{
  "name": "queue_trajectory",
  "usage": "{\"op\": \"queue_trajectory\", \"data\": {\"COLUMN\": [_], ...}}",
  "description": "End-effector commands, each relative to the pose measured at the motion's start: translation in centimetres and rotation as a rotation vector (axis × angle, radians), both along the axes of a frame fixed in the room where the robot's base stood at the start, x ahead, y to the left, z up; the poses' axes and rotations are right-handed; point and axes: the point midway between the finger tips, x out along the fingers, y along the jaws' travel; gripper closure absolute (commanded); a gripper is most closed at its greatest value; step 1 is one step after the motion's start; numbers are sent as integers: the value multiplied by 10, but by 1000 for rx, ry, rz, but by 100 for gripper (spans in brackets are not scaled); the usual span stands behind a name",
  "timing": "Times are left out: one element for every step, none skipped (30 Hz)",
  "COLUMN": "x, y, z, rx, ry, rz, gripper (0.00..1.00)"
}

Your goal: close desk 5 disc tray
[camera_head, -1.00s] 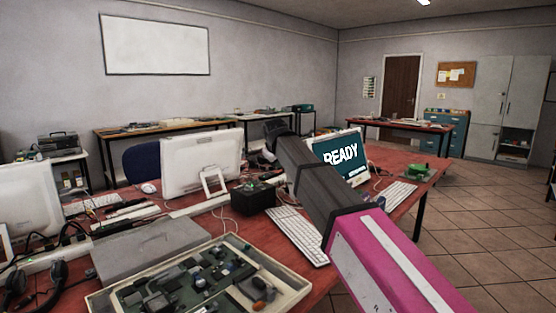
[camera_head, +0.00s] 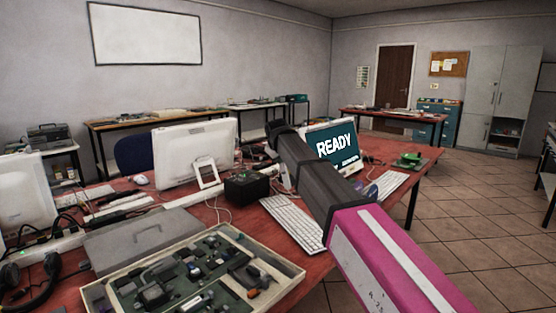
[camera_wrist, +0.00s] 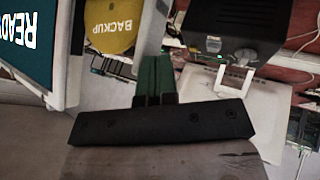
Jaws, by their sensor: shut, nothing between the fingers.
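A yellow disc marked BACKUP (camera_wrist: 110,24) shows upside down at the top of the wrist view, partly cut off by the frame. I cannot make out the tray around it or how far out it stands. A pale upright bar (camera_wrist: 151,32) runs just right of the disc. My gripper (camera_wrist: 153,62) has its green fingers together and empty, below and right of the disc in the picture; I cannot tell if they touch anything. The monitor reading READY (camera_head: 331,143) stands beside my arm, and it also shows in the wrist view (camera_wrist: 25,35).
A black box (camera_head: 248,187) and a white keyboard (camera_head: 292,222) lie on the red desk. The black box also shows in the wrist view (camera_wrist: 232,28). A parts tray (camera_head: 100,290) and a grey case (camera_head: 140,243) fill the near desk.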

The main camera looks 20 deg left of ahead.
Motion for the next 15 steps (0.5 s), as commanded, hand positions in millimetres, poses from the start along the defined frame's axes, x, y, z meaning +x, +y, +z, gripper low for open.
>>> {"op": "queue_trajectory", "data": {"x": [0,1,3,6,10,16,23,30,41,49,58,69,77,85,95], "y": [0,0,-1,-2,-3,-5,-7,-10,-15,-18,-21,-26,-29,-32,-36], "z": [0,0,0,0,0,1,1,1,1,1,1,1,1,1,1], "rx": [0,0,1,-1,-1,0,0,0,0,1,1,0,0,0,1], "ry": [0,0,0,0,0,0,1,1,0,0,0,-1,0,-1,0], "rz": [0,0,-1,-2,-2,-2,-4,-4,-4,-4,-4,-4,-4,-4,-3], "gripper": [100,100,100,100,100,100,100,100,100,100,100,100,100,100,100]}}
